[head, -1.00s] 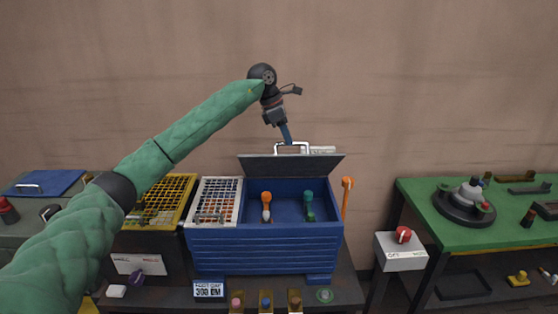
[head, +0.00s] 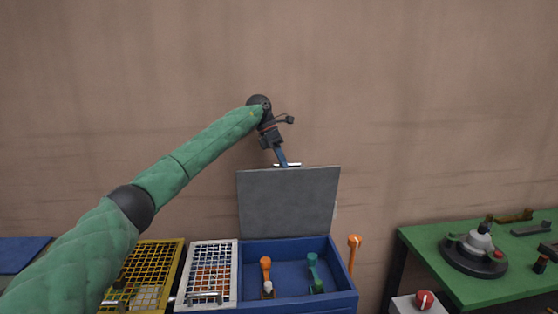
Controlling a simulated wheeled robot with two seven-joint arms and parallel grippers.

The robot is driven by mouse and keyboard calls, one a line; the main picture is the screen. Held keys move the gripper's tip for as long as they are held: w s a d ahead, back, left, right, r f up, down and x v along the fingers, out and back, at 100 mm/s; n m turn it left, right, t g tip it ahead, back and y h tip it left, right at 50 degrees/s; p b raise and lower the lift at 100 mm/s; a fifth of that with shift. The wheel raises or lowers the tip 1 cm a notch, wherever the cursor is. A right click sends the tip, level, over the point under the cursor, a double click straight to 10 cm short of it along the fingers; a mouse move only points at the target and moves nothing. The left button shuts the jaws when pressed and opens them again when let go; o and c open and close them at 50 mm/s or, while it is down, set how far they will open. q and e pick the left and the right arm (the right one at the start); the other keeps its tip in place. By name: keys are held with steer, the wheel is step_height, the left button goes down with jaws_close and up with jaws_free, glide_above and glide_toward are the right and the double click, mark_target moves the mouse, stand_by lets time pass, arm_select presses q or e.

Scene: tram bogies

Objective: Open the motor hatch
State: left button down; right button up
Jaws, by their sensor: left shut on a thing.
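The motor hatch (head: 287,203) is a grey panel standing nearly upright at the back of the blue box (head: 332,262). Its white handle (head: 293,165) is at its top edge. My left gripper (head: 283,163) is shut on this handle, its arm reaching in from the left. The box interior is exposed and holds an orange-topped part (head: 266,275) and a green part (head: 313,271). My right gripper is not in view.
A white grid cover (head: 213,272) and a yellow grid cover (head: 154,262) lie left of the open bay. An orange lever (head: 353,250) stands at the box's right. A red knob (head: 424,299) and a green table (head: 450,280) are further right. The wall is behind.

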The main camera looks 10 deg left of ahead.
arm_select(q)
steer(key=shift+w+a+f, duration=0.1)
steer(key=shift+a+f, duration=0.1)
steer(key=shift+f, duration=0.1)
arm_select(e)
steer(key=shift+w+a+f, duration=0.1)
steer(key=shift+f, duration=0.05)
arm_select(q)
steer(key=c, duration=1.6)
jaws_free()
steer(key=shift+w, duration=0.1)
steer(key=shift+o, duration=0.7)
steer(key=shift+w+f, duration=0.2)
steer(key=shift+w, duration=0.05)
steer(key=shift+d+r, duration=0.1)
steer(key=shift+r, duration=0.15)
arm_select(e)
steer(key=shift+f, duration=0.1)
